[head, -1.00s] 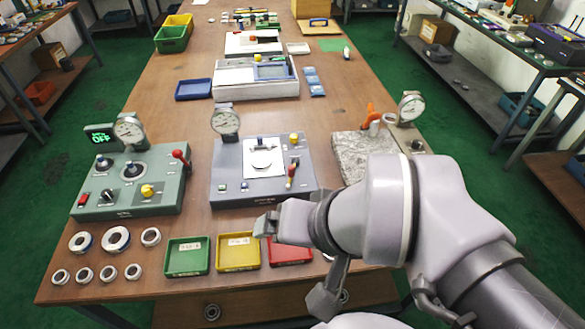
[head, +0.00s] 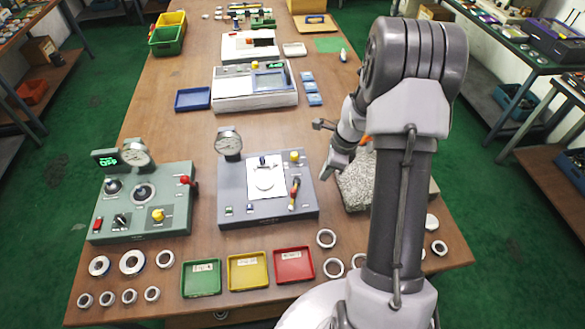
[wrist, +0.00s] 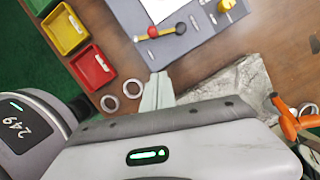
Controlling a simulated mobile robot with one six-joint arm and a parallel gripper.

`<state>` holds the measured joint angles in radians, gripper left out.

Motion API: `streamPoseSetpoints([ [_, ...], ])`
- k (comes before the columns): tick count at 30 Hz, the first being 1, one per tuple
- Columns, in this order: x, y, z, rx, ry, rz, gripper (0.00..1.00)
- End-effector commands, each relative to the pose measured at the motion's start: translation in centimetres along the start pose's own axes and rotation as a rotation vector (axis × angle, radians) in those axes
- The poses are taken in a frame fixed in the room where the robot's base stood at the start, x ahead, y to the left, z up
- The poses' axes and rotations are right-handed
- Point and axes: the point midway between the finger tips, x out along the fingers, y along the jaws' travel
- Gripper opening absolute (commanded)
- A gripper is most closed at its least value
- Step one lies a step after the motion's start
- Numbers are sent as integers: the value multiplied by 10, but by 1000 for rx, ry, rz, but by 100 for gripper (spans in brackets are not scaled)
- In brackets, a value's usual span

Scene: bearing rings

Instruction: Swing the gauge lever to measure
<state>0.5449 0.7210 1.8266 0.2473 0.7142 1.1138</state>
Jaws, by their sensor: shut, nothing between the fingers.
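A blue-grey gauge station (head: 240,205) stands mid-table with a dial gauge (head: 229,142) at its back left and a white plate (head: 254,190). A round pale part (head: 264,178) sits on the plate; I cannot tell if it is a ring. A lever (head: 293,194) with a red end is on its right side, and it also shows in the wrist view (wrist: 166,33). A green station (head: 140,215) at left has a red-knobbed lever (head: 186,180). My gripper (head: 325,174) is shut and empty, just right of the blue-grey station, apart from the lever.
Green (head: 201,279), yellow (head: 248,271) and red (head: 293,265) trays line the front, with several loose rings (head: 132,262) around them. A granite block (head: 355,185) lies right of my gripper, partly hidden by my arm. An orange part (wrist: 288,122) stands by it.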

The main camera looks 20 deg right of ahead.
Motion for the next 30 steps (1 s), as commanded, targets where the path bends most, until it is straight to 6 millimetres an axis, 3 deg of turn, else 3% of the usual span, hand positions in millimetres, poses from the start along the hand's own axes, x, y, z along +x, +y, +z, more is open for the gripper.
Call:
streamPoseSetpoints([
  [11, 8, 1, 0, 2, 0, 4, 0],
  [25, 106, 2, 0, 0, 0, 4, 0],
  [30, 109, 1, 27, -2, 0, 2, 0],
])
